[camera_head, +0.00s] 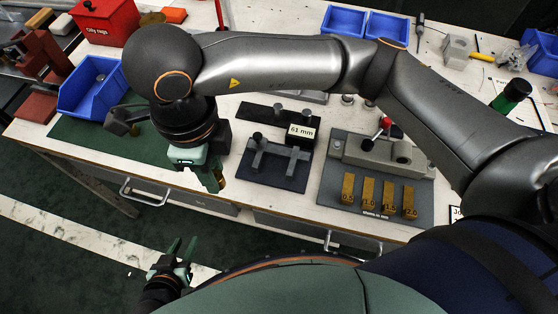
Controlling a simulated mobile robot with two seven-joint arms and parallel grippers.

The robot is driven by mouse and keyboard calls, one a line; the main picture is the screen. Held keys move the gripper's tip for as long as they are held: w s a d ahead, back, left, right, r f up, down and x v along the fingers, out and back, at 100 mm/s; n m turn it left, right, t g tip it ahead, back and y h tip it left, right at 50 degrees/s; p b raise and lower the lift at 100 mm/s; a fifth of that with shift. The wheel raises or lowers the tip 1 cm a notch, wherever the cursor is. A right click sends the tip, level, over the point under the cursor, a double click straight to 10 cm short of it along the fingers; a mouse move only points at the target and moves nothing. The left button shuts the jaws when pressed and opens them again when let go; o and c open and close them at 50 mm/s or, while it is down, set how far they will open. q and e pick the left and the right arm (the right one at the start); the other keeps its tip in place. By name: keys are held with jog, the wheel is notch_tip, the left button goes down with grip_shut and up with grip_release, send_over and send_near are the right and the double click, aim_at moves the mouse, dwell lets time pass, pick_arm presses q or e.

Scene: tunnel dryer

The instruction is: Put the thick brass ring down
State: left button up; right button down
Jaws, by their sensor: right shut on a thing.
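My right gripper (216,182) hangs over the front part of the bench, pointing down, left of the dark fixture plate with the 61 mm display (301,132). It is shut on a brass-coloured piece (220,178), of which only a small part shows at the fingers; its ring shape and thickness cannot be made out. The gripper body hides most of it. My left gripper (184,244) is low in front of the bench, over the floor, with its two green fingers apart and nothing between them.
A green mat (75,131) lies on the bench at the left, with a blue bin (88,92) behind it. A plate with several brass blocks (369,190) stands at the right. Two blue bins (343,21), a red box (104,22) and a dark green cylinder (511,95) stand farther back.

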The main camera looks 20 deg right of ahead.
jog(key=w+d+f, duration=0.2)
jog(key=d, duration=0.1)
jog(key=w+d+f, duration=0.1)
jog(key=d+f, duration=0.2)
jog(key=d, duration=0.1)
jog(key=w+d+f, duration=0.2)
jog(key=d+f, duration=0.1)
jog(key=shift+w+d+f, duration=0.2)
jog(key=shift+w+d, duration=0.15)
jog(key=shift+d, duration=0.05)
jog(key=shift+w+d+f, duration=0.15)
jog(key=shift+d+f, duration=0.2)
jog(key=shift+f, duration=0.05)
jog(key=shift+w+d+f, duration=0.1)
jog(key=shift+d+f, duration=0.05)
jog(key=shift+f, duration=1.75)
jog(key=c, duration=0.6)
grip_release()
notch_tip(320, 180, up, 12)
jog(key=shift+r+p, duration=0.15)
jog(key=shift+p, duration=0.25)
